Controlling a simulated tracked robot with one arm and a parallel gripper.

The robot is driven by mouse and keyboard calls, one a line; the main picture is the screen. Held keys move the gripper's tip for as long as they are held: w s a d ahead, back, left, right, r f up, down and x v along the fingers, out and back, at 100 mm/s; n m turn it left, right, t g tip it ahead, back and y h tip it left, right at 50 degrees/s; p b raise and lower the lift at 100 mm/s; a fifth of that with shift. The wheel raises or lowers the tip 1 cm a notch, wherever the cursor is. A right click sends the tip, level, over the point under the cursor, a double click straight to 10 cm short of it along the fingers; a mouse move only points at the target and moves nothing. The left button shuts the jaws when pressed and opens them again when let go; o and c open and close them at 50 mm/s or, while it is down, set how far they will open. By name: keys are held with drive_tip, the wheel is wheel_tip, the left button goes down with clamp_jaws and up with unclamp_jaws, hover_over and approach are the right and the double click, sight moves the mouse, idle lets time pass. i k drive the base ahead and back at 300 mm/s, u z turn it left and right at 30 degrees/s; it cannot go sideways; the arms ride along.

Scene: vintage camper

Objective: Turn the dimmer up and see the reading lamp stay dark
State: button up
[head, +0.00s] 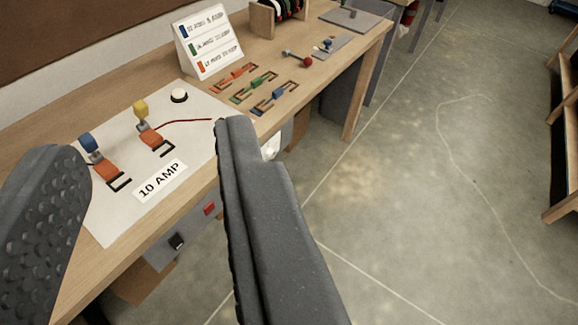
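My gripper (153,140) is open, with one dark finger at the left and one in the middle of the view. Nothing is held between the fingers. Beyond them a white panel (110,222) lies on the wooden bench. It carries an orange piece with a blue top (89,143), an orange piece with a yellow top (141,109), a white round dome (179,94), a red line (187,121) and a "10 AMP" label (161,180). I cannot tell a dimmer or a reading lamp for sure; the dome looks unlit. The left finger hides part of the panel.
A card (207,43) with blue, green and orange marks stands behind orange (238,74), green (257,82) and blue (270,98) pieces. A red-knobbed lever (299,59) and spool rack (262,22) stand farther back. Grey floor (420,190) at right is mostly clear; a wooden shelf (564,140) edges it.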

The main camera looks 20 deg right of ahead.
sight(270, 153)
drive_tip(key=u, duration=0.1)
drive_tip(key=i, duration=0.9)
drive_tip(key=z, duration=0.05)
